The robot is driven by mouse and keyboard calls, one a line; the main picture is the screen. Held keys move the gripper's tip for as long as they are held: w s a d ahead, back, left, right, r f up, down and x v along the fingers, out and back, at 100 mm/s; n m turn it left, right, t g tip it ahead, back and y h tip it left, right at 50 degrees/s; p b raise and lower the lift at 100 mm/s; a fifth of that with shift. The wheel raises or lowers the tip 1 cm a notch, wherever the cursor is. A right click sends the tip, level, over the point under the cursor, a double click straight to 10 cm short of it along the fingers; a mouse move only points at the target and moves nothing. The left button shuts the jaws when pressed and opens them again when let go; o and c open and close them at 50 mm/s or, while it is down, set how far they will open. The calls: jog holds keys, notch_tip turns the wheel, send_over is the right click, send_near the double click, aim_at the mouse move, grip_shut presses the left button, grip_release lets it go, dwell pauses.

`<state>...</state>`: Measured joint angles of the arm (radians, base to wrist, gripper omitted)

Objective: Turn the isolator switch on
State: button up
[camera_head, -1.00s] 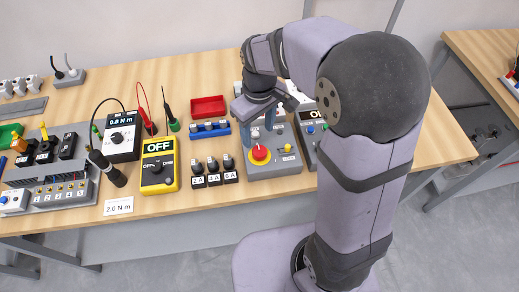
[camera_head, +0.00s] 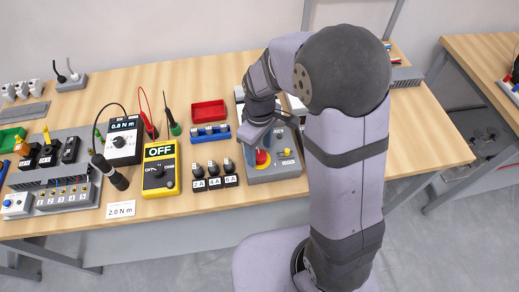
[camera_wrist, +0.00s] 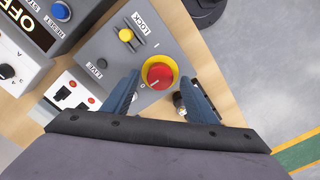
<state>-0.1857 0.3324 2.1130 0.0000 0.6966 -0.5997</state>
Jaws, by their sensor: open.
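The isolator is a grey box (camera_head: 290,166) on the bench with a red rotary knob (camera_head: 262,157) on a yellow plate. In the wrist view the red knob (camera_wrist: 159,73) has a small pointer line that seems to face the "0" mark. A yellow button (camera_wrist: 126,35) by the "LOCK" label and a dark "LIVE" lamp (camera_wrist: 102,63) sit on the same face. My gripper (camera_wrist: 158,96) is open and empty, its two blue fingers to either side of the knob's near edge.
Black fuse holders (camera_head: 214,178) stand close left of the isolator, then a yellow meter (camera_head: 160,170) reading OFF. A red tray (camera_head: 208,111) and blue rack (camera_head: 210,133) lie behind. A panel with an OFF display (camera_wrist: 12,37) is beside the isolator.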

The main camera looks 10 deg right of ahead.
jog(key=shift+f, duration=0.8)
jog(key=c, duration=1.1)
